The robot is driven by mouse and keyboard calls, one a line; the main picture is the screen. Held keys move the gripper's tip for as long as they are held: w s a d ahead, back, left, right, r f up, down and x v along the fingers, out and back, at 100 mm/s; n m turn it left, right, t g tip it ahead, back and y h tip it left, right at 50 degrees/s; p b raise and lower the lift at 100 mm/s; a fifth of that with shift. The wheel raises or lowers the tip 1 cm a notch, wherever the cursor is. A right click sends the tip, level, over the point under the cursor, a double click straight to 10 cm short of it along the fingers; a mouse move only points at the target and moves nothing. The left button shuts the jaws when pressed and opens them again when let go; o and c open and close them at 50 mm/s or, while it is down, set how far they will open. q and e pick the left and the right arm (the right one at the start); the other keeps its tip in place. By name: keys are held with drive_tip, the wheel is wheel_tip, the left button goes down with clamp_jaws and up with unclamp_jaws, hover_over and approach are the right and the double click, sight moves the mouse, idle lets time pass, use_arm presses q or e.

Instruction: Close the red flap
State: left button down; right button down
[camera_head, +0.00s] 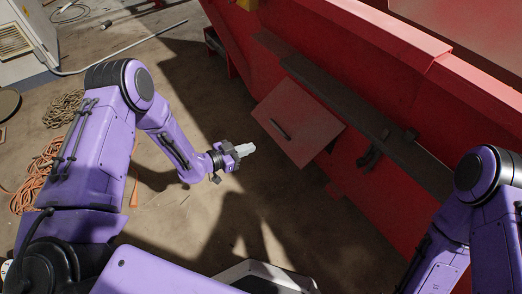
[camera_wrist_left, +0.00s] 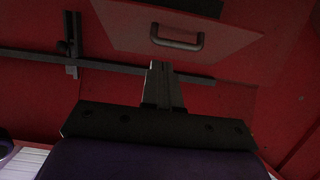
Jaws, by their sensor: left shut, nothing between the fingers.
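The red flap (camera_head: 305,133) is a square plate on the side of the red container. It stands open, tilted outward, with a dark handle (camera_head: 280,130) on its face. In the left wrist view the flap (camera_wrist_left: 120,28) spans the top, with its handle (camera_wrist_left: 177,41) just above my fingertips and a dark opening behind its upper edge. My left gripper (camera_head: 248,149) is shut and empty, left of the flap's lower edge and apart from it in the head view. Its fingers (camera_wrist_left: 160,72) also show in the wrist view; contact with the flap cannot be told there. My right gripper is out of view.
The large red container (camera_head: 390,190) fills the right side, with a dark rail (camera_head: 355,115) along its wall. Coiled orange cables (camera_head: 30,185) and a tan coil (camera_head: 62,108) lie at the left. The floor below the flap is largely clear.

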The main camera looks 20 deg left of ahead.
use_arm(q)
drive_tip(key=b, duration=0.3)
approach(283, 142)
drive_tip(key=w+d+r, duration=0.2)
drive_tip(key=shift+w+d+f+b, duration=0.2)
drive_tip(key=shift+w+f+b, duration=0.3)
drive_tip(key=shift+f, duration=0.25)
drive_tip(key=shift+w+d+f+b, duration=0.25)
drive_tip(key=shift+w+f+b, duration=0.15)
drive_tip(key=shift+f+b, duration=0.25)
drive_tip(key=shift+f, duration=0.2)
